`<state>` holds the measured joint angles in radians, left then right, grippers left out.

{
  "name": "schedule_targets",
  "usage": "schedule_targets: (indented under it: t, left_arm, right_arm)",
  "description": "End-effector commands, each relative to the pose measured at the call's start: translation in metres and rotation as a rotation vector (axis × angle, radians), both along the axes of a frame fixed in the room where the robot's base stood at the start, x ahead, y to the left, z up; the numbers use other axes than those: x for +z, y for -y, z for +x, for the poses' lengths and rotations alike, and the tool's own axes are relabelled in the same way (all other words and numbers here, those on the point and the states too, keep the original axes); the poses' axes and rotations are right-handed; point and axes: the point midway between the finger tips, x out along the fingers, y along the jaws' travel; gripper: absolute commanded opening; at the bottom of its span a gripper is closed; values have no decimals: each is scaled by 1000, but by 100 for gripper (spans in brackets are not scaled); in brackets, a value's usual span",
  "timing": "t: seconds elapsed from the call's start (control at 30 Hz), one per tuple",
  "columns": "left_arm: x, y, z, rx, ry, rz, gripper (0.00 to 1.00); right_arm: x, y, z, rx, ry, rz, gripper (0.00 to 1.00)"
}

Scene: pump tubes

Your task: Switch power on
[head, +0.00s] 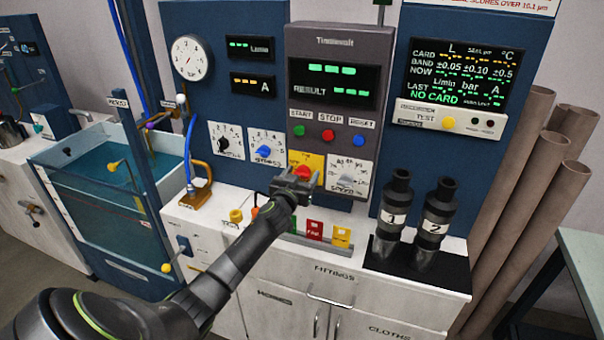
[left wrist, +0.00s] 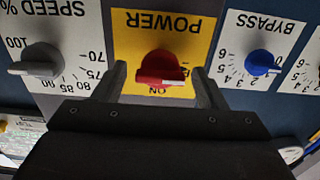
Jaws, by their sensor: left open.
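The red power knob (head: 303,172) sits on a yellow plate (head: 314,161) on the grey panel. In the left wrist view the red knob (left wrist: 160,68) and the yellow plate (left wrist: 125,35) labelled POWER appear upside down. The knob's grip bar lies nearly level there, with its white mark towards the right end; the ON label is just below it, partly hidden. My left gripper (head: 293,181) is in front of the knob. Its open fingers (left wrist: 160,76) stand on either side of the knob, with gaps visible. My right gripper is not in view.
The grey speed knob (left wrist: 42,60) and blue bypass knob (left wrist: 259,63) flank the power plate. START, STOP and RESET buttons (head: 328,135) are above. Two black cylinders marked 1 (head: 392,218) and 2 (head: 434,228) stand at right. A water tank (head: 95,185) is at left.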

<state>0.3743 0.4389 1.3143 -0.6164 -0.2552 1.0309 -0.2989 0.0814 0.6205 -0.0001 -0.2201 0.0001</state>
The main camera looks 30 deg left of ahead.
Motion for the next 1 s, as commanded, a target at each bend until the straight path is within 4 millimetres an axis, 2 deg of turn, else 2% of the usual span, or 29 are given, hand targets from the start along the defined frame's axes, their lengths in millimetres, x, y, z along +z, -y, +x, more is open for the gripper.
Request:
schedule_targets:
  t: [0.13, 0.47, 0.8, 1.0]
  left_arm:
    - [0, -2, 8, -1, 0, 0, 65]
    - [0, -2, 9, -1, 0, 0, 65]
    - [0, -2, 9, -1, 0, 0, 22]
    - [0, -2, 9, -1, -2, 10, 21]
  right_arm:
    - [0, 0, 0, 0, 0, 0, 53]
    - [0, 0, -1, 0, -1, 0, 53]
    - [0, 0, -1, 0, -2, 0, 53]
    - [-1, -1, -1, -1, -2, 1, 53]
